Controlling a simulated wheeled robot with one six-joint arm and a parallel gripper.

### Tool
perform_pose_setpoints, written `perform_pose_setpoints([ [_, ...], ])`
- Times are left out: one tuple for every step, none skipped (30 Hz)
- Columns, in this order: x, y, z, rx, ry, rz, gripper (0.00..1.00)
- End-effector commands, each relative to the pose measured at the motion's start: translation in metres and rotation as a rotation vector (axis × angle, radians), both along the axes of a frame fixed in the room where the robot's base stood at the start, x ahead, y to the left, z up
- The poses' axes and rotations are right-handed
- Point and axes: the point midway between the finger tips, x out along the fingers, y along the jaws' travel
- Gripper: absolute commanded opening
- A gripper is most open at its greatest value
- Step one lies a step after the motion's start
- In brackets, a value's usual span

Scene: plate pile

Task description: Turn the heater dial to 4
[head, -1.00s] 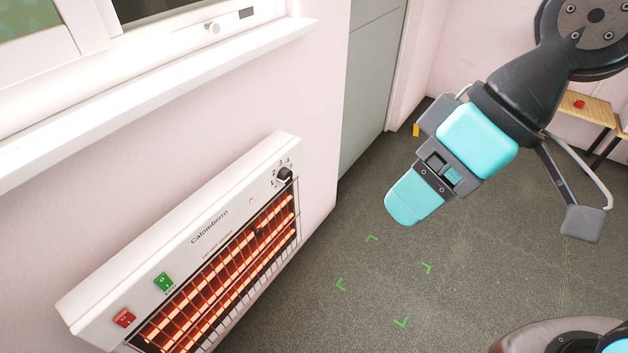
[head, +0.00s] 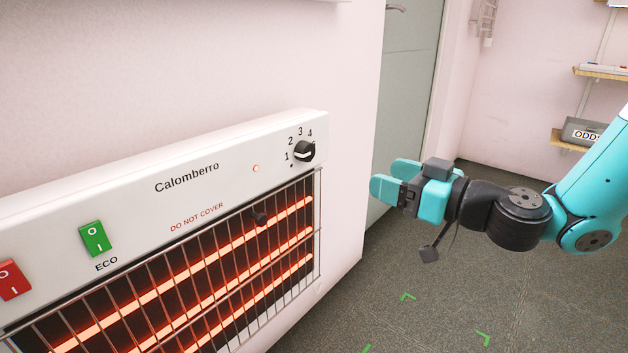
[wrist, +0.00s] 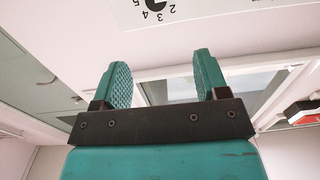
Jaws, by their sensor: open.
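The heater (head: 205,195) is a white panel on the pink wall, with glowing orange bars behind a wire grille. Its dial (head: 304,152) is a round black knob with a pale mark at the panel's upper right, with the numbers 1 to 4 around it. I cannot tell for certain which number the mark points to. The dial also shows, partly cut off and upside down, at the top of the wrist view (wrist: 155,4). My gripper (head: 391,177) is open and empty, to the right of the dial and apart from it. Its two fingers also show in the wrist view (wrist: 161,72).
A green ECO switch (head: 94,238) and a red switch (head: 12,280) sit on the heater's left part. A grey-green door (head: 406,95) stands behind my gripper. The dark floor (head: 450,290) has green corner marks and looks clear. Shelves (head: 600,72) hang at the right.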

Motion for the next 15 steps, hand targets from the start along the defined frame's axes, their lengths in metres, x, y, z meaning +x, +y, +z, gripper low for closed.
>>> perform_pose_setpoints([
  [0.003, -0.001, -0.004, 0.004, -0.003, -0.01, 0.68],
  [0.004, -0.001, -0.003, 0.003, -0.005, -0.012, 0.68],
  [0.006, 0.001, -0.002, 0.004, -0.007, -0.015, 0.68],
  [0.007, 0.002, 0.0, 0.004, -0.007, -0.015, 0.68],
  [0.009, 0.005, 0.001, 0.004, -0.007, -0.014, 0.68],
  [0.012, 0.008, 0.003, 0.004, -0.007, -0.013, 0.68],
  [0.014, 0.011, 0.003, 0.003, -0.005, -0.012, 0.68],
  [0.016, 0.015, 0.004, 0.003, -0.005, -0.012, 0.68],
  [0.02, 0.02, 0.004, 0.003, -0.004, -0.011, 0.68],
  [0.023, 0.026, 0.003, 0.003, -0.006, -0.01, 0.68],
  [0.028, 0.032, 0.001, 0.002, -0.009, -0.009, 0.68],
  [0.034, 0.039, 0.001, 0.003, -0.01, -0.009, 0.68],
  [0.038, 0.045, 0.001, 0.001, -0.011, -0.009, 0.68],
  [0.042, 0.051, 0.001, 0.003, -0.011, -0.009, 0.68],
  [0.048, 0.058, 0.0, 0.001, -0.011, -0.008, 0.68],
])
